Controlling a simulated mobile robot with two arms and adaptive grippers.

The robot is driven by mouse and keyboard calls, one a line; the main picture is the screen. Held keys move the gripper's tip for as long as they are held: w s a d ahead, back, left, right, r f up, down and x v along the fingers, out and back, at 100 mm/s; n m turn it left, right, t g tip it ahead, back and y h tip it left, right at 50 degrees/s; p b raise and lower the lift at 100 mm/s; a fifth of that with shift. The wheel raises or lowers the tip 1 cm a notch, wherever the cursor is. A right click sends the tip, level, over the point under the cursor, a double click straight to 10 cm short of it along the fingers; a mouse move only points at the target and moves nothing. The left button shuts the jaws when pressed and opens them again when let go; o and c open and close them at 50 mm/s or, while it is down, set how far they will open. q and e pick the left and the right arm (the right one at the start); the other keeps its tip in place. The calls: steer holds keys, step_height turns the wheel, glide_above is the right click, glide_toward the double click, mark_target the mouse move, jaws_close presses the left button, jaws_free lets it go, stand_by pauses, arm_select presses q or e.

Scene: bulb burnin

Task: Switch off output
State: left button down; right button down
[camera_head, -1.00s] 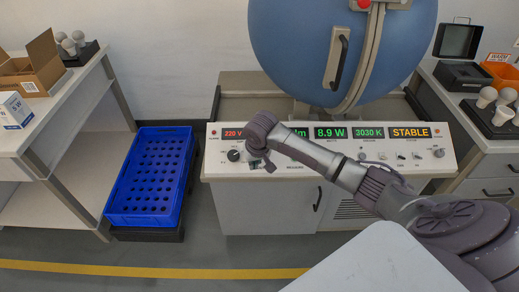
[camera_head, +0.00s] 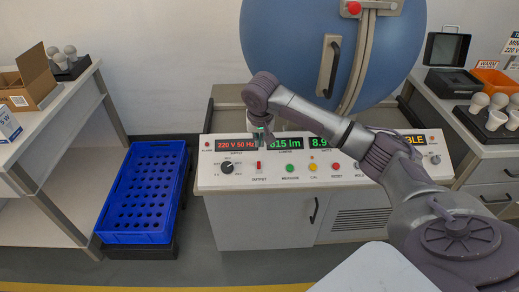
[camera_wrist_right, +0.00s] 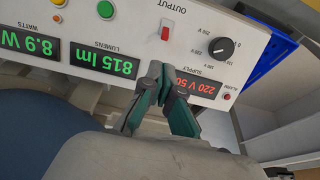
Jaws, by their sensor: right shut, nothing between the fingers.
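The control panel (camera_head: 330,172) has a red OUTPUT switch (camera_head: 258,166) between a black SUPPLY knob (camera_head: 227,168) and a green MEASURE button. Its displays are lit: 220 V 50 Hz, 815 lm, 8.9 W. In the right wrist view the panel is upside down, with the red OUTPUT switch (camera_wrist_right: 166,31) just beyond the fingertips. My right gripper (camera_head: 261,144) is shut and empty, above the switch in front of the displays. Its fingertips (camera_wrist_right: 160,72) appear apart from the switch. Whether the switch is on or off I cannot tell. My left gripper is out of view.
A large blue sphere (camera_head: 300,60) stands behind the panel. A blue perforated crate (camera_head: 145,195) stands on the floor at left beside a white bench. At right a bench holds bulbs in a dark tray (camera_head: 490,128), a black case and an orange bin.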

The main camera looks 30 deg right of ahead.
mark_target(259, 165)
steer(key=x, duration=0.9)
steer(key=shift+f+b, duration=0.25)
steer(key=shift+b, duration=0.15)
